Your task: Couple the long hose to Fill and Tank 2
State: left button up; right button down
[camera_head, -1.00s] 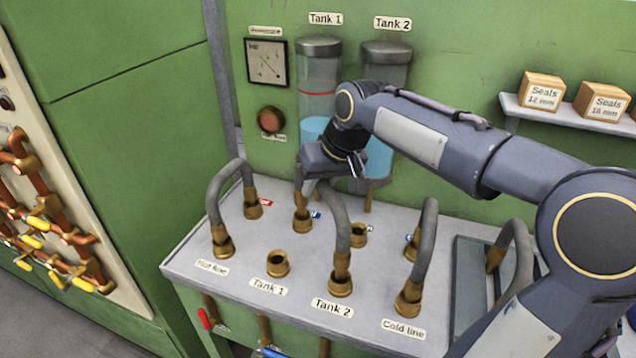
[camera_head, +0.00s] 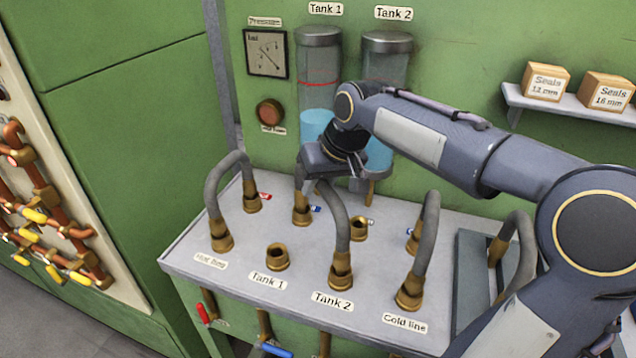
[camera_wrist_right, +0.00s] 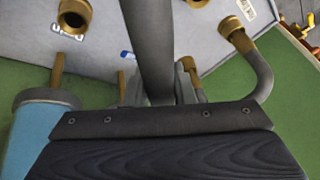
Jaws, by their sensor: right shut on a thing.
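A long grey hose (camera_head: 335,208) with brass end fittings arches over the grey bench top. Its front end is at the port labelled Tank 2 (camera_head: 341,272). Its back end is at a back port (camera_head: 302,210) beside a small blue tag that I cannot read. Both ends look upright; I cannot tell whether they are fully seated. My right gripper (camera_head: 312,184) is shut on the hose near the top of its arch, toward the back end. In the right wrist view the hose (camera_wrist_right: 150,45) runs between the fingers (camera_wrist_right: 168,97). My left gripper is out of view.
Other hoses arch at the left (camera_head: 213,190) and at Cold line (camera_head: 430,235). The Tank 1 port (camera_head: 277,257) and one back port (camera_head: 359,229) stand open. A tray (camera_head: 470,285) with another hose (camera_head: 524,235) is at the right. Glass tanks (camera_head: 318,75) stand behind.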

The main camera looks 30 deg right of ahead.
jog(key=shift+f, duration=0.2)
jog(key=c, duration=1.1)
grip_release()
jog(key=shift+c, duration=0.2)
jog(key=shift+r, duration=0.1)
jog(key=v, duration=0.7)
jog(key=shift+s+r, duration=0.2)
jog(key=shift+r, duration=0.05)
